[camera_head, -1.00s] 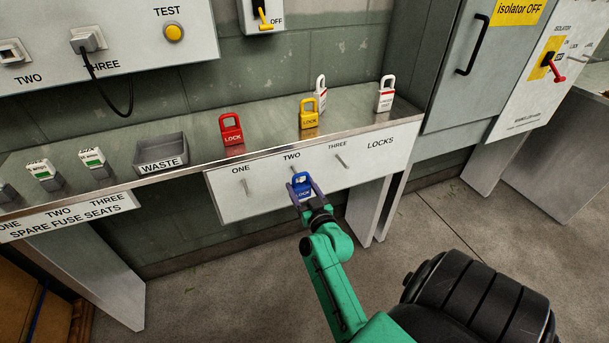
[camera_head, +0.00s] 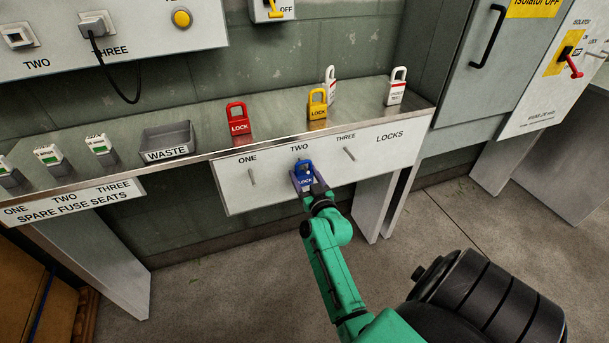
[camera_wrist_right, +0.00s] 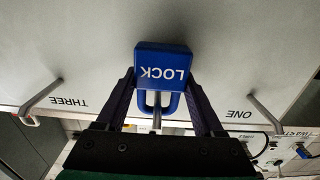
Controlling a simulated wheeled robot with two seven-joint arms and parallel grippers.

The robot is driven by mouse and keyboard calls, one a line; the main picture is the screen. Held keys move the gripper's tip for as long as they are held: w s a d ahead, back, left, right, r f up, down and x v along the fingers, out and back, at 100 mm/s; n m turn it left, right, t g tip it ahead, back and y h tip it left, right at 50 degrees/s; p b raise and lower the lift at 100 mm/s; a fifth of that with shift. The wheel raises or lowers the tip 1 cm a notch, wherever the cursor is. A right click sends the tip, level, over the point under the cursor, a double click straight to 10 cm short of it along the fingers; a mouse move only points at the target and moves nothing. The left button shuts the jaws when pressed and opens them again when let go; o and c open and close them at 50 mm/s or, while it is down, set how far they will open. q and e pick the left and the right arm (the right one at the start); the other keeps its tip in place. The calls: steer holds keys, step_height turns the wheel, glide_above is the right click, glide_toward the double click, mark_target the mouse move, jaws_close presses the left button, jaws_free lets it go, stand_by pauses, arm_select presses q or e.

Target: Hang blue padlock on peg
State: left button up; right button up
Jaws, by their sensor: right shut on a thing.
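The blue padlock (camera_head: 305,175) is in my right gripper (camera_head: 308,189), in front of the white LOCKS panel (camera_head: 262,198), just below the label TWO. In the right wrist view my right gripper (camera_wrist_right: 160,95) has its fingers on both sides of the blue padlock (camera_wrist_right: 162,62). That view is upside down, so the shackle is on the padlock's upper side. A grey peg (camera_wrist_right: 157,122) shows in line with the shackle opening; I cannot tell whether it passes through. Peg ONE (camera_head: 252,177) and peg THREE (camera_head: 349,153) are bare. My left gripper is out of view.
On the steel shelf (camera_head: 275,126) above the panel stand a red padlock (camera_head: 239,125), a yellow padlock (camera_head: 317,108) and two white ones. The WASTE tray (camera_head: 168,140) is to the left. The floor below the panel is clear.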

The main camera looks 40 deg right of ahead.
steer(key=o, duration=1.4)
steer(key=shift+s+a, duration=0.1)
steer(key=shift+s, duration=0.25)
steer(key=p+v, duration=0.5)
steer(key=v, duration=0.9)
steer(key=shift+w, duration=0.1)
